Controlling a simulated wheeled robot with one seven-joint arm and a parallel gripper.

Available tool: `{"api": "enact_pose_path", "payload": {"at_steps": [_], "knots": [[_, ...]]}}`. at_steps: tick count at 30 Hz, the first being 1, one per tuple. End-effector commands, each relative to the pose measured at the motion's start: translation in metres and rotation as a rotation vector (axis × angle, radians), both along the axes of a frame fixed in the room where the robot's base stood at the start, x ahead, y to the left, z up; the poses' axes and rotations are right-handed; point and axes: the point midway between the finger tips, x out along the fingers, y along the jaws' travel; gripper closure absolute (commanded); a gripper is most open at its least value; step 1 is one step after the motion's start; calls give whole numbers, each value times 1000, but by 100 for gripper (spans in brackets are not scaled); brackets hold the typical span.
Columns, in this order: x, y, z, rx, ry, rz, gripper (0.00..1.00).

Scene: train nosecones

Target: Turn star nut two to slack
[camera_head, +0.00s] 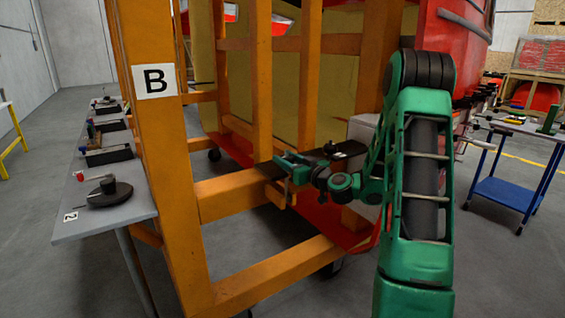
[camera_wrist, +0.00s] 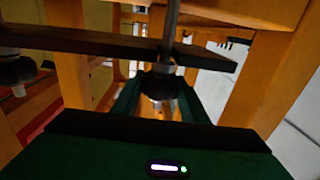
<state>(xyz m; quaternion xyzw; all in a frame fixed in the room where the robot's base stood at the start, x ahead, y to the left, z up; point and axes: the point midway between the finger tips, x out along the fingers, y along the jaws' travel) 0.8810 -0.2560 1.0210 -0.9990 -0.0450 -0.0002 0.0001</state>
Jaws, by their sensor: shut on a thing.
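My green gripper (camera_head: 288,166) is at the orange frame's lower rail, beside a dark flat bar (camera_head: 268,171). In the wrist view its two green fingers (camera_wrist: 160,98) are shut on a dark star nut (camera_wrist: 162,82) with a pale collar above it. A grey rod (camera_wrist: 171,28) rises from the nut past the dark bar (camera_wrist: 95,42). A second dark nut (camera_wrist: 17,70) hangs under the bar at the left of the wrist view. No number shows on either nut. The gripped nut is hidden in the head view.
A grey bench (camera_head: 118,213) with tools is at left. A blue trolley (camera_head: 505,190) is at right.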

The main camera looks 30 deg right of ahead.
Motion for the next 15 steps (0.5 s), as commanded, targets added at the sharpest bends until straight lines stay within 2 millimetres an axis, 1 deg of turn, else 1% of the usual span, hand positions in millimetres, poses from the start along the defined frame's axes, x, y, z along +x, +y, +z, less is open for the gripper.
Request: {"api": "enact_pose_path", "payload": {"at_steps": [5,15], "knots": [[0,-2,-1,1,1,132,83],[0,-4,-3,0,2,452,83]]}}
